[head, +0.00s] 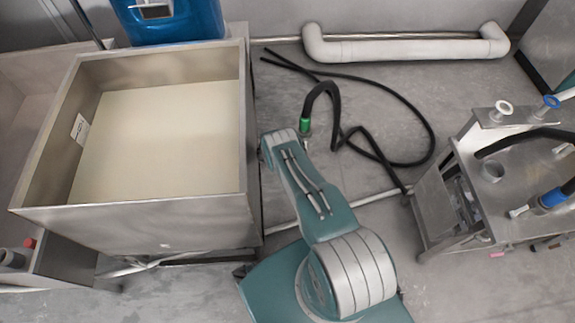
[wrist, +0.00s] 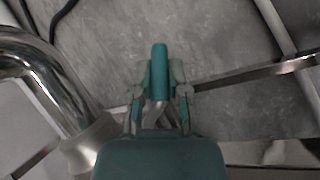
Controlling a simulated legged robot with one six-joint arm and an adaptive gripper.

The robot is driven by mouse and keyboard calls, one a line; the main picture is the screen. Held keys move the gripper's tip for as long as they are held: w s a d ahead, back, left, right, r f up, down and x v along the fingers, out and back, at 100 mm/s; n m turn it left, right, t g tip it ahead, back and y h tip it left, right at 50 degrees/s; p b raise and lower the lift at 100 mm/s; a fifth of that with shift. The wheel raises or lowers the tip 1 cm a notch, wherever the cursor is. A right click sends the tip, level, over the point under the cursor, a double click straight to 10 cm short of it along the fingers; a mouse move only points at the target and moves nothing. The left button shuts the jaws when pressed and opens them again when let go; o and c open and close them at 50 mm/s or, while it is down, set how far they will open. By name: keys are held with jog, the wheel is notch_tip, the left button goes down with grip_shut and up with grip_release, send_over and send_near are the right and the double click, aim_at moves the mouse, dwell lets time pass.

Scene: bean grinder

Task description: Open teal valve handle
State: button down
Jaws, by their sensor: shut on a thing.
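The teal valve handle (wrist: 160,53) shows in the wrist view as a short upright bar near the picture's middle. My gripper (wrist: 160,76) has one finger on each side of it and is shut on it. The handle's upper end sticks out beyond the fingertips. Its lower part and the valve body are largely hidden by the fingers and the gripper's housing. In the head view my arm reaches toward the bin's right side. The gripper and the handle cannot be made out there.
A shiny curved pipe (wrist: 48,85) runs close on the left in the wrist view. In the head view a large metal bin (head: 140,222) stands left, a metal cart (head: 440,215) right. A black hose (head: 425,120) lies on the floor between them.

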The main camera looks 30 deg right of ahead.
jog(key=c, duration=0.6)
grip_release()
jog(key=shift+c, duration=0.2)
jog(key=shift+r, duration=0.1)
notch_tip(320, 180, up, 10)
jog(key=shift+f, duration=0.15)
